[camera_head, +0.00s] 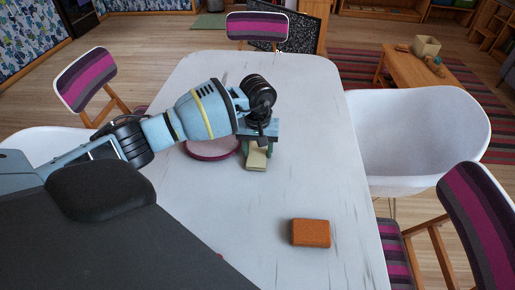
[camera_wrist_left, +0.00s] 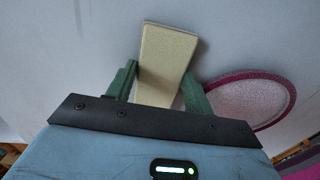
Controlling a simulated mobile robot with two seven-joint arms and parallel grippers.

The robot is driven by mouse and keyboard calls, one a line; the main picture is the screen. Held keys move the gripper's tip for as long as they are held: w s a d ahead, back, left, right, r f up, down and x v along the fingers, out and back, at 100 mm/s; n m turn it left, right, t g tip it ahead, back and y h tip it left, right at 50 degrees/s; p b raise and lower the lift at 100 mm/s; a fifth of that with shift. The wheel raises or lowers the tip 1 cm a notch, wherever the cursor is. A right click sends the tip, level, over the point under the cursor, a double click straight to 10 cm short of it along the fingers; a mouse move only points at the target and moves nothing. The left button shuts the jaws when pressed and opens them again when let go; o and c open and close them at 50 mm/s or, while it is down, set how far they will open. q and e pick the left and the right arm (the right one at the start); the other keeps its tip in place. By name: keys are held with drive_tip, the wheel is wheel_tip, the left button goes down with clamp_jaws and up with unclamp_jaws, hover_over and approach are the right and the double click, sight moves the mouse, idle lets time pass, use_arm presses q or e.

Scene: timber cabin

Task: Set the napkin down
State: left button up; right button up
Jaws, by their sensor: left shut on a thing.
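The napkin (camera_head: 257,158) is a pale yellow, flat rectangular block at the middle of the white table. My left gripper (camera_head: 258,146) is shut on it, with the green fingers on either side. In the left wrist view the napkin (camera_wrist_left: 167,60) sticks out beyond the fingertips of the left gripper (camera_wrist_left: 160,88). I cannot tell whether the napkin touches the tabletop. My right gripper is not in view.
A plate with a dark red rim (camera_head: 212,153) lies just left of the napkin, partly behind my arm. An orange-brown block (camera_head: 310,233) lies at the front right of the white table (camera_head: 310,120). Chairs surround the table. The table's right side is mostly clear.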

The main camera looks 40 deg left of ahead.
use_arm(q)
drive_tip(key=shift+f, duration=0.15)
drive_tip(key=o, duration=1)
drive_tip(key=shift+c, duration=0.2)
